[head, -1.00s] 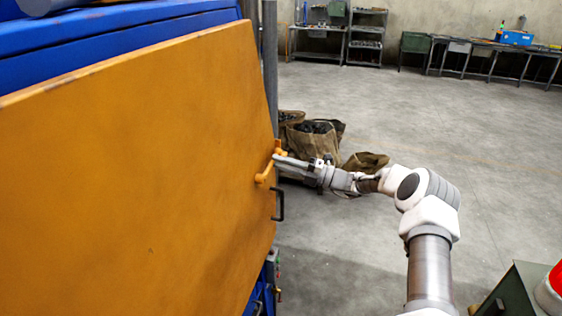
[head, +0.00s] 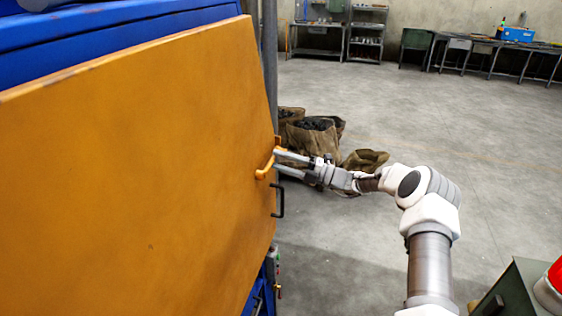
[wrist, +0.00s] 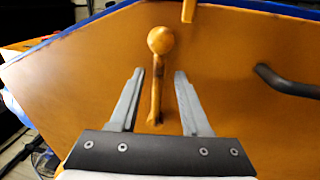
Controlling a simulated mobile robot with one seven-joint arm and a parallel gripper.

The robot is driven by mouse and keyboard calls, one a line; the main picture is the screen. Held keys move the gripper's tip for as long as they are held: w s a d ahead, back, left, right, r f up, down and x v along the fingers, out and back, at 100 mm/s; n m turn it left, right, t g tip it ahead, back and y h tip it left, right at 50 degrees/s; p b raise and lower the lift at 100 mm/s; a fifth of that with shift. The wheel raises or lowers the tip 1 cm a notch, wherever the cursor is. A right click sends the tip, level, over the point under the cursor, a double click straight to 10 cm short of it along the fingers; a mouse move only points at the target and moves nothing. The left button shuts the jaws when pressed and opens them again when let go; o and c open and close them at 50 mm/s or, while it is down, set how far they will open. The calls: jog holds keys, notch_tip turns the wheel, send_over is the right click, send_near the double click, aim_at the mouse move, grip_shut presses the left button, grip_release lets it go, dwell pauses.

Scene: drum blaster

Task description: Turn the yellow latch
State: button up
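The yellow latch (head: 265,168) is a small handle near the right edge of the large orange-yellow door (head: 140,165). In the wrist view the latch (wrist: 156,80) stands out from the panel with a round knob at its upper end. My gripper (head: 275,160) is at the latch with its fingers apart. In the wrist view my gripper (wrist: 160,72) has one finger on each side of the latch's line, with visible gaps to both. I cannot tell how deep the fingers reach around it.
A black handle (head: 279,201) is on the door below the latch; it also shows at right in the wrist view (wrist: 288,82). Brown sacks (head: 312,138) stand on the floor behind my gripper. A green box with a red dome (head: 548,288) is at lower right. Open floor lies beyond.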

jog(key=b+v, duration=0.3)
jog(key=v, duration=1.4)
jog(key=shift+d+b, duration=0.15)
jog(key=shift+b, duration=0.25)
jog(key=shift+s, duration=0.15)
jog(key=s+a+r+n+g+h, duration=0.8)
jog(key=s+a+n, duration=0.55)
jog(key=n, duration=0.45)
jog(key=s+d+r+n+t+h, duration=0.2)
jog(key=s+n+h, duration=0.1)
jog(key=s+n, duration=0.4)
jog(key=s+d+r+n+t+h, duration=0.2)
jog(key=s+n+t+h, duration=0.1)
jog(key=s+n, duration=0.4)
jog(key=s+d+r+n+t+h, duration=0.2)
jog(key=s+n+h, duration=0.3)
jog(key=s, duration=0.7)
jog(key=n, duration=0.2)
jog(key=shift+d+n, duration=0.4)
